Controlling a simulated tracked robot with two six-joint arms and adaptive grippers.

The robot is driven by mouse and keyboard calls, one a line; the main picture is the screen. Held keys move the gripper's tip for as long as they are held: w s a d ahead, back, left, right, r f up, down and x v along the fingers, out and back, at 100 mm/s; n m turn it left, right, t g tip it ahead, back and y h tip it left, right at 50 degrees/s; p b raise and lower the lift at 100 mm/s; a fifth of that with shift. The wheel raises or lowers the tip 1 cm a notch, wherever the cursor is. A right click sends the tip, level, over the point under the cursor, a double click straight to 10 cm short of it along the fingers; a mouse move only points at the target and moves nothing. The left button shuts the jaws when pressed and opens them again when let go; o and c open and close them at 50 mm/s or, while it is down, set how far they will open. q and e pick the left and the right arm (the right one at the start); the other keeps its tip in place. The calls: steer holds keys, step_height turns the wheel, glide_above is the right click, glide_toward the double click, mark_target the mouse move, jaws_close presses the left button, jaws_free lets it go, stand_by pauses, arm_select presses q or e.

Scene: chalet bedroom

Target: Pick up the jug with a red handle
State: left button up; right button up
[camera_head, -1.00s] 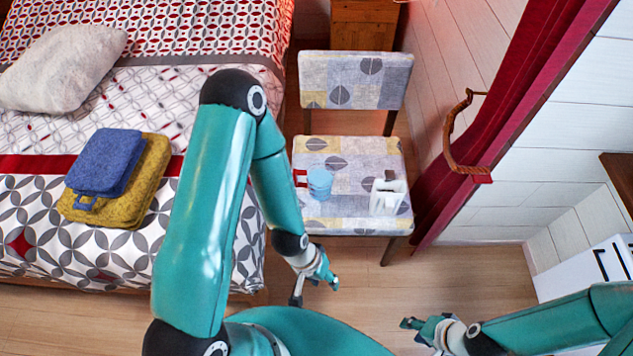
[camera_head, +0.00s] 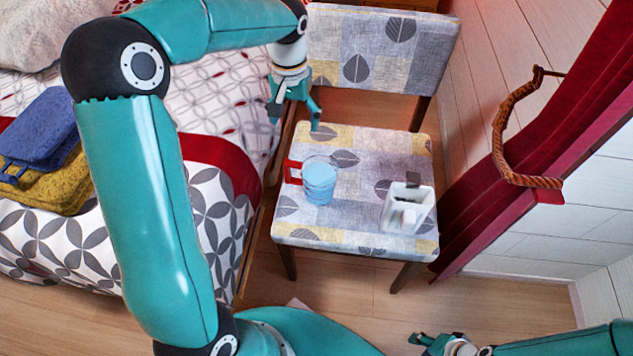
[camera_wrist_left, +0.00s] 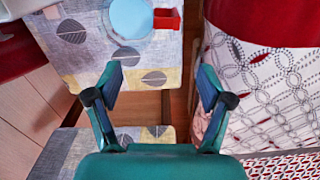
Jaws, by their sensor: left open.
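The jug (camera_head: 319,182) is light blue and translucent, with a red handle (camera_head: 293,171) on its left side. It stands upright on the chair seat (camera_head: 350,228). It also shows at the top of the left wrist view (camera_wrist_left: 131,17), with its red handle (camera_wrist_left: 167,18) to the right. My left gripper (camera_head: 294,118) is open and empty, above the back left of the seat, behind the jug and apart from it. Its two fingers (camera_wrist_left: 160,88) are spread in the wrist view. My right gripper (camera_head: 430,341) is at the bottom edge; its jaws are too unclear to judge.
A white container (camera_head: 408,209) with a dark top part stands on the seat right of the jug. The chair backrest (camera_head: 378,50) rises behind. The bed (camera_head: 222,210) with folded towels (camera_head: 45,150) is at left. A red curtain (camera_head: 520,160) hangs at right.

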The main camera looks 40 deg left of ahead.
mark_target(293, 163)
arm_select(q)
steer(key=f+b, duration=0.1)
steer(key=f, duration=0.6)
steer(key=f+b, duration=0.1)
steer(key=f, duration=0.3)
steer(key=shift+s+a+b, duration=0.25)
steer(key=shift+a+b, duration=0.1)
steer(key=shift+s+f+b, duration=0.15)
steer(key=shift+f+b, duration=0.3)
steer(key=shift+f, duration=0.9)
steer(key=shift+s+f+b, duration=0.1)
steer(key=shift+f+b, duration=0.35)
steer(key=shift+f, duration=0.85)
steer(key=shift+c, duration=0.3)
steer(key=shift+r, duration=0.1)
jaws_close()
